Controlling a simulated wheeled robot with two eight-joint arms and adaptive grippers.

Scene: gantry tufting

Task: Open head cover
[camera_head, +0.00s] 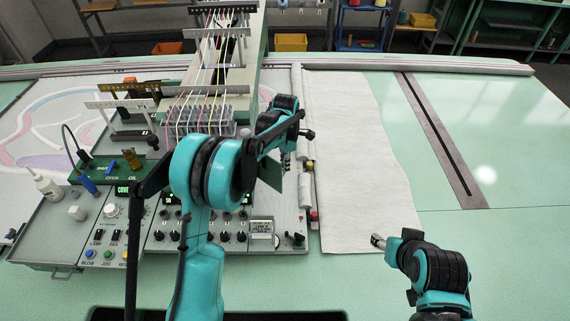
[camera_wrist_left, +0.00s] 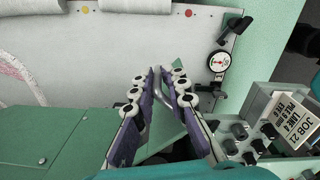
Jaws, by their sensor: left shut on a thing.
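My left gripper (camera_head: 287,158) is at the right side of the tufting head, partly hidden behind my own arm. In the left wrist view, its purple fingers (camera_wrist_left: 168,82) are shut on a curved metal handle (camera_wrist_left: 160,84). A flat green panel (camera_wrist_left: 166,128), apparently the head cover, lies between and beyond the fingers. It shows in the head view as a small green plate (camera_head: 273,172) beneath the arm; its hinge is hidden. My right gripper (camera_head: 378,241) is low over the white cloth's front edge, apart from the head; its jaw opening is too small to judge.
A control panel (camera_head: 120,232) with knobs and buttons stands below the head. A small bottle (camera_head: 47,186) is at left. Yarns (camera_head: 205,75) run down to the head. A round gauge (camera_wrist_left: 219,61) is beside the gripper. The green table (camera_head: 365,290) is clear in front.

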